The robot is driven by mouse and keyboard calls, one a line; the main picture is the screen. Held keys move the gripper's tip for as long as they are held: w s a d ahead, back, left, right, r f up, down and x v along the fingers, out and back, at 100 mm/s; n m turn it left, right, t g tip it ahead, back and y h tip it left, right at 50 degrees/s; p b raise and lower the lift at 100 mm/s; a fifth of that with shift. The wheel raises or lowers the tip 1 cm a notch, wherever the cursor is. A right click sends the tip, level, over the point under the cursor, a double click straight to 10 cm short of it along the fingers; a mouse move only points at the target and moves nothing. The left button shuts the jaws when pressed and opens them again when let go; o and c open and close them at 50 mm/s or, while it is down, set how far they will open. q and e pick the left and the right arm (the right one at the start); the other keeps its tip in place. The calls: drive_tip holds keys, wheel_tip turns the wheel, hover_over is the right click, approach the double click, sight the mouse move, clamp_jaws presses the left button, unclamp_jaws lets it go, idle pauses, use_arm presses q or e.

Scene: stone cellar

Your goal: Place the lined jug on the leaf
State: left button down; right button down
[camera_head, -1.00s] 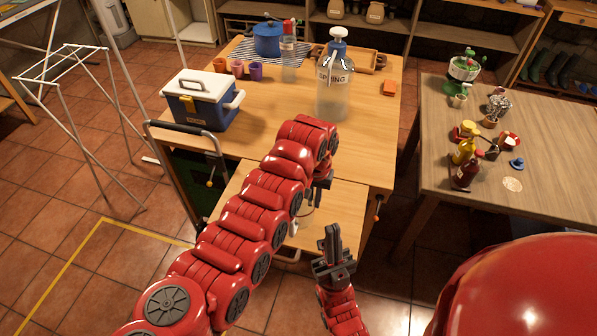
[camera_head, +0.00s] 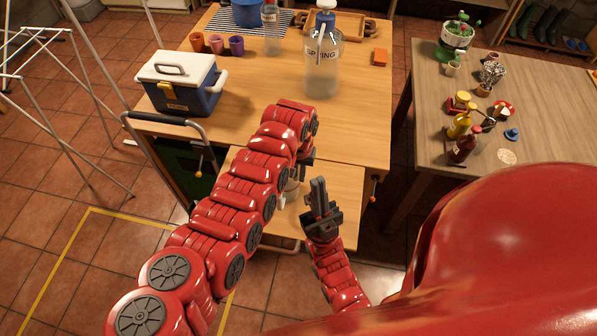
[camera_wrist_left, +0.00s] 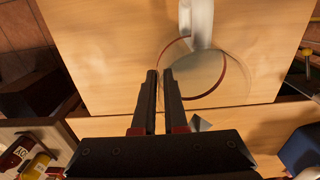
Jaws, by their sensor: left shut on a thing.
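The leaf (camera_head: 336,196) is the lower wooden panel at the front of the wooden table. A round see-through vessel with a red-brown rim line (camera_wrist_left: 222,84) and a pale strip like a handle, apparently the lined jug, is over the leaf in the left wrist view. In the head view only a small pale part of it (camera_head: 291,187) shows beneath my left arm. My left gripper (camera_wrist_left: 159,73) is shut on its near wall. Whether its base touches the leaf is hidden. My right gripper (camera_head: 318,183) points up in front of the leaf, apparently empty; its finger gap is unclear.
The table (camera_head: 262,87) carries a blue-white cooler (camera_head: 180,82), several cups, a SPRING dispenser (camera_head: 322,68) and an orange block (camera_head: 380,57). A second table (camera_head: 500,100) with bottles (camera_head: 462,145) stands at right.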

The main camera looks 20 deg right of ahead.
use_arm(q)
drive_tip(key=shift+s+f, duration=0.1)
drive_tip(key=c, duration=1)
unclamp_jaws()
drive_tip(key=shift+f, duration=0.15)
drive_tip(key=shift+o, duration=0.2)
drive_tip(key=shift+r, duration=0.3)
drive_tip(key=shift+w+r, duration=0.2)
drive_tip(key=shift+r, duration=0.3)
wheel_tip(320, 180, up, 10)
drive_tip(key=b, duration=0.2)
drive_tip(key=shift+f+b, duration=0.1)
drive_tip(key=shift+b, duration=0.3)
drive_tip(key=shift+s+r, duration=0.15)
drive_tip(key=shift+r, duration=0.4)
